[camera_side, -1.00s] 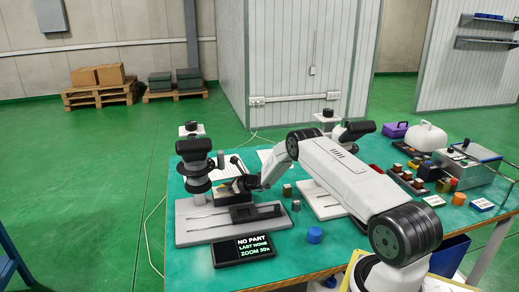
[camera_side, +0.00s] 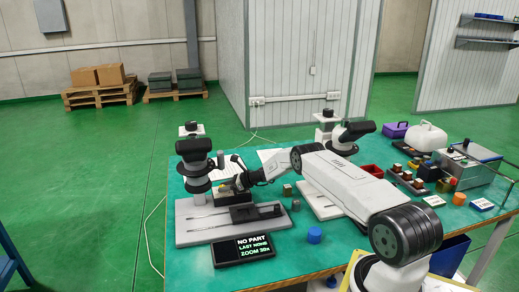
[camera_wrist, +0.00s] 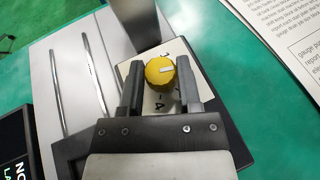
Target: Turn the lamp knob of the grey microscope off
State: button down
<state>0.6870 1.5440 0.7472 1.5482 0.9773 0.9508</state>
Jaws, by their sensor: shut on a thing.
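The lamp knob (camera_wrist: 160,71) is a yellow round knob with a white pointer mark, in the wrist view. It sits on a pale dial plate (camera_wrist: 150,100) with dark digits, partly hidden by my fingers. My gripper (camera_wrist: 160,80) is shut on the knob, one dark finger on each side. The grey microscope (camera_side: 195,170) stands at the left of the table in the side view, with a dark head and a grey base (camera_side: 200,225). In the side view my gripper (camera_side: 238,184) is at the microscope's right side, and the knob is mostly hidden there.
A display (camera_side: 241,250) reading "NO PART" stands in front of the microscope base. A second microscope (camera_side: 350,132) stands behind my arm. A blue cap (camera_side: 314,235) and small blocks lie nearby. Printed paper (camera_wrist: 285,40) lies right of the knob in the wrist view.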

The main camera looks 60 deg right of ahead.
jog(key=shift+w+r, duration=0.1)
jog(key=shift+r, duration=0.05)
jog(key=shift+c, duration=1.4)
grip_release()
jog(key=shift+v, duration=3.9)
